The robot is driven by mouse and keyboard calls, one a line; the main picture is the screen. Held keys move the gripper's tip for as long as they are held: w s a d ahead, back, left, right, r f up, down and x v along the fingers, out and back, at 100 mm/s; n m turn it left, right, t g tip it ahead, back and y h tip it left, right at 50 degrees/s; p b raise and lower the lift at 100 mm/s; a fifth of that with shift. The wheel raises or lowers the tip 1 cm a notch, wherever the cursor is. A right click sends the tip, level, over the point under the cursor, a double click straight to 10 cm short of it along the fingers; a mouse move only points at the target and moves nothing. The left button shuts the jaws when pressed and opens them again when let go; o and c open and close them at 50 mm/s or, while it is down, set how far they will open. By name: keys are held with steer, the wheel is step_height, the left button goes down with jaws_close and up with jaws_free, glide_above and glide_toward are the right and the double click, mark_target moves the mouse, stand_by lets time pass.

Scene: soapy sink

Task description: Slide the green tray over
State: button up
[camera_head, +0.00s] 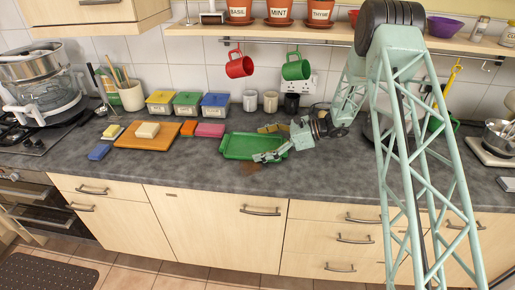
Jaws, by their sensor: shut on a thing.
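The green tray (238,147) lies flat on the dark countertop near the middle of the head view. My gripper (266,143) is at the tray's right side, low over the counter. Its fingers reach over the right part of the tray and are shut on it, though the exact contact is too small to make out. The tray's right end is partly hidden by the gripper. A brown patch (250,168) shows on the counter just in front of the tray.
Left of the tray lie a pink block (210,130), an orange block (188,128) and an orange board (128,138) with a pale block. Lidded boxes and cups stand behind. The counter's front strip is clear.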

steer(key=shift+w+d, duration=0.15)
steer(key=shift+w, duration=1.2)
steer(key=shift+w+d, duration=0.2)
steer(key=shift+w, duration=1.2)
steer(key=shift+w+d, duration=0.15)
steer(key=shift+w, duration=1.2)
steer(key=o, duration=0.6)
steer(key=shift+o, duration=0.2)
steer(key=shift+d, duration=0.15)
steer(key=shift+v, duration=5.85)
steer(key=shift+r, duration=0.15)
